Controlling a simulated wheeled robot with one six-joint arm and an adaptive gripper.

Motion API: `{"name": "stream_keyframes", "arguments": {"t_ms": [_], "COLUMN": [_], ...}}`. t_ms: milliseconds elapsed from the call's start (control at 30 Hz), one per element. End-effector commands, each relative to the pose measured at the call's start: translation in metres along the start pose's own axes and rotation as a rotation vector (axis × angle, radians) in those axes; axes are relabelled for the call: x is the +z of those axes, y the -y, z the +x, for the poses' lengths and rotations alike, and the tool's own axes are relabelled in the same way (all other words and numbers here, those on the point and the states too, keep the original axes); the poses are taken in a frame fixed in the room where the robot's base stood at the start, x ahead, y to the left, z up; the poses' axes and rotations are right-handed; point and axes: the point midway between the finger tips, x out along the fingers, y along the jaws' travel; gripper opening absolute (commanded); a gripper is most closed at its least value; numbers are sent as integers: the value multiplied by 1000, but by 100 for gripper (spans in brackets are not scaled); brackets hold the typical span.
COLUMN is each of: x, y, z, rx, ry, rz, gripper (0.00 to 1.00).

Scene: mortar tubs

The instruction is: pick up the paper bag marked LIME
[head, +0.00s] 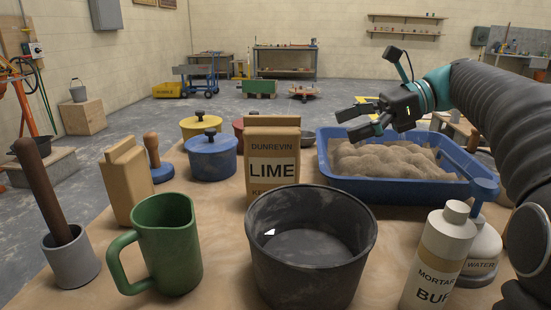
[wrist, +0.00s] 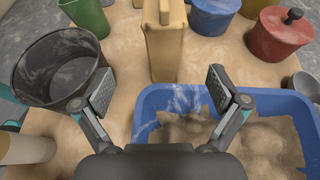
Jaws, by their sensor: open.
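The paper bag marked LIME (head: 273,156) stands upright on the table, behind the black tub (head: 311,240); the tub hides its lower part in the head view. In the wrist view the tan bag (wrist: 166,45) stands beyond my gripper, near the top middle, with its top edge cut by the frame. My gripper (head: 361,123) is open and empty above the blue tray of sand, to the right of the bag in the head view. In the wrist view the two fingers of my gripper (wrist: 162,92) are wide apart, with the bag farther off between their lines.
The blue sand tray (head: 400,193) sits right of the bag. A blue pot (head: 211,160), a red pot (wrist: 275,38) and a yellow pot (head: 200,125) stand nearby. A second tan bag (head: 128,180), a green jug (head: 168,240) and a white bottle (head: 440,255) flank the black tub.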

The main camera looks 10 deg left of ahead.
Motion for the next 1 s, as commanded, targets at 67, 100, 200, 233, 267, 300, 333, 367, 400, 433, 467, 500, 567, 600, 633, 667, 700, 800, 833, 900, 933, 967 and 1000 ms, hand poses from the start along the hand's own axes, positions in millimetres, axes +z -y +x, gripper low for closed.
{"name": "stream_keyframes", "arguments": {"t_ms": [67, 100, 200, 233, 267, 300, 333, 367, 400, 433, 467, 500, 567, 600, 633, 667, 700, 800, 833, 900, 933, 967, 1000], "x": [0, -1, -1, -1, -1, -1, -1, -1, -1, 0, 0, 0, 0, 0, 0, 1, 2, 5, 6, 9, 9, 8, 8], "y": [-1, -1, -1, -1, 0, 0, 0, 0, 0, 0, 0, 0, 0, 0, 0, 1, 1, 4, 4, 7, 7, 7, 7], "z": [9, 15, 33, 38, 44, 51, 56, 61, 66, 70, 73, 76, 80, 81, 83, 84, 88, 100, 105, 115, 119, 123, 127], "rx": [3, 2, 0, 0, 0, -1, 0, 0, -1, -1, -1, -1, -1, -1, -1, 0, 0, 3, 4, 3, 4, 2, 2], "ry": [0, 0, 0, 0, 0, 0, 0, 0, 0, 0, 0, 0, 0, 0, 0, 0, 0, 0, 0, 0, 0, 0, 0], "rz": [-1, 0, 1, 0, 0, 1, 1, 1, 1, 1, 1, 1, 1, 1, 0, 0, -1, -2, -2, -1, 0, 0, 0], "gripper": [97, 97, 97, 97, 97, 97, 97, 97, 97, 97, 97, 97, 97, 97, 97, 97, 97, 97, 97, 97, 97, 97, 97]}}
